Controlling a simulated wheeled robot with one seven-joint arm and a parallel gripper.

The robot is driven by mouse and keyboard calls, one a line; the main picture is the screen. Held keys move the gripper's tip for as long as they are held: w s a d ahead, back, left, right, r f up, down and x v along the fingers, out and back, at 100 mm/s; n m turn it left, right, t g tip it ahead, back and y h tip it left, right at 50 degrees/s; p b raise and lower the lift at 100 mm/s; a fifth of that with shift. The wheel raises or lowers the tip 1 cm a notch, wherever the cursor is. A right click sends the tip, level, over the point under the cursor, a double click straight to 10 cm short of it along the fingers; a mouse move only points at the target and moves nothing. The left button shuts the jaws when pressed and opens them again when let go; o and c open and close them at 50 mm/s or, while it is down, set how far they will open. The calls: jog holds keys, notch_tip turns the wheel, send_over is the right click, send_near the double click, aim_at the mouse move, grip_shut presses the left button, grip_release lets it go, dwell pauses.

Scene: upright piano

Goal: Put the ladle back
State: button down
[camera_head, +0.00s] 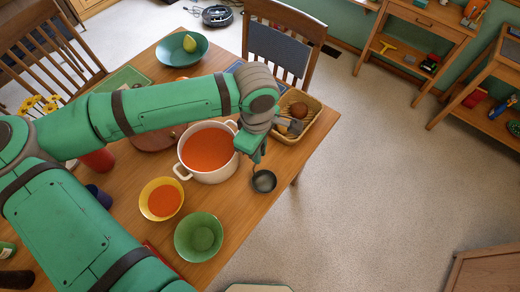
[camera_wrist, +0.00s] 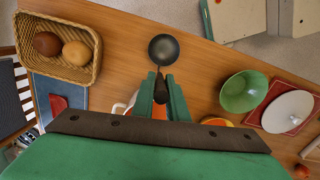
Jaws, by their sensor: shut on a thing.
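A dark grey ladle (camera_head: 264,181) hangs from my gripper (camera_head: 259,146) near the table's right edge. In the wrist view the ladle bowl (camera_wrist: 164,49) is out in front of the fingers, and its handle runs back between the fingertips of my gripper (camera_wrist: 162,95), which are shut on it. A white pot (camera_head: 207,152) of orange soup stands just left of the ladle. A yellow bowl (camera_head: 161,199) holds the same orange soup. A green bowl (camera_head: 199,237) stands nearer, and looks empty.
A wicker basket (camera_head: 298,118) with bread is behind my gripper; it also shows in the wrist view (camera_wrist: 58,48). A teal bowl (camera_head: 181,48) with a pear stands at the back. In the wrist view a white plate (camera_wrist: 288,112) lies beside the green bowl. Chairs surround the table.

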jog(key=shift+s+d+f, duration=0.1)
jog(key=shift+d, duration=0.15)
jog(key=shift+s+a, duration=0.1)
jog(key=shift+a, duration=0.2)
jog(key=c, duration=1.7)
grip_release()
jog(key=shift+f, duration=0.1)
jog(key=shift+c, duration=0.2)
jog(key=shift+d, duration=0.1)
jog(key=shift+r, duration=0.5)
notch_tip(320, 180, up, 11)
jog(key=shift+s+r, duration=0.1)
jog(key=shift+r, duration=0.05)
